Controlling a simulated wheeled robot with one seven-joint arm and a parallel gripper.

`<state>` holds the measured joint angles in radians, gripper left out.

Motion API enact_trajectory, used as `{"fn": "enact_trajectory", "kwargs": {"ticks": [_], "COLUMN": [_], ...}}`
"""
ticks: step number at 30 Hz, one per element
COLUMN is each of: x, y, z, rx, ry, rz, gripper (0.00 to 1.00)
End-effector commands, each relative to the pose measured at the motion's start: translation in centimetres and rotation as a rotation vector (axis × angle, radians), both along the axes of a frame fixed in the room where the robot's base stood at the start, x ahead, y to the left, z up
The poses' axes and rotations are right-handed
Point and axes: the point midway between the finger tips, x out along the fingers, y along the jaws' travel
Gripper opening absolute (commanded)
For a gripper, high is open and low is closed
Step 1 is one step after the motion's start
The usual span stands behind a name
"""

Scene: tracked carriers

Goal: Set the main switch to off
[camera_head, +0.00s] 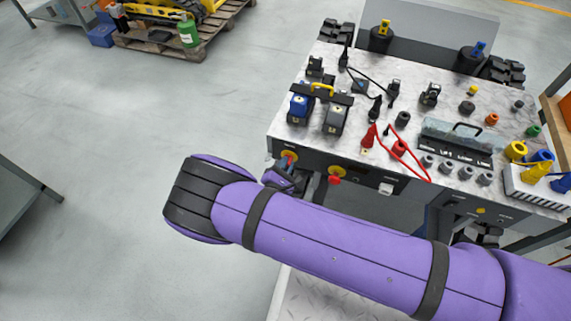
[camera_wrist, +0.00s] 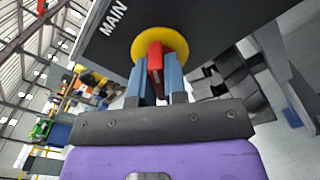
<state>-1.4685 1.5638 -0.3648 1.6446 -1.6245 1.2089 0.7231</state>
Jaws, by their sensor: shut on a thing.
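The main switch is a red handle (camera_wrist: 155,58) on a round yellow plate (camera_wrist: 181,44), under the word MAIN on a dark panel. My gripper (camera_wrist: 158,76) has its two blue fingers on either side of the red handle and is shut on it. In the head view the yellow plate (camera_head: 290,155) shows at the left end of the carrier's front panel, with my gripper (camera_head: 287,163) at it. My wrist and forearm hide part of the panel's lower side. I cannot read any on or off marks.
To the right on the same panel is a red button (camera_head: 334,180) on a yellow plate, and a small white switch (camera_head: 386,189). The carrier's top (camera_head: 330,62) holds batteries, plugs, a red cable and several knobs. Open floor (camera_head: 130,120) lies to the left.

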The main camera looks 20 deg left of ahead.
Motion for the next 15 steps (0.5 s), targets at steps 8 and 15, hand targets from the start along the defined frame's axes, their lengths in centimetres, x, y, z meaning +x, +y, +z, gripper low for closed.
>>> {"fn": "enact_trajectory", "kwargs": {"ticks": [8,15], "x": [-0.02,-0.02], "y": [-0.09,-0.09], "z": [-0.02,-0.02], "rx": [-0.258,-0.447], "ry": [0.020,0.035], "rz": [-0.001,-0.001], "gripper": [0.00,0.00]}}
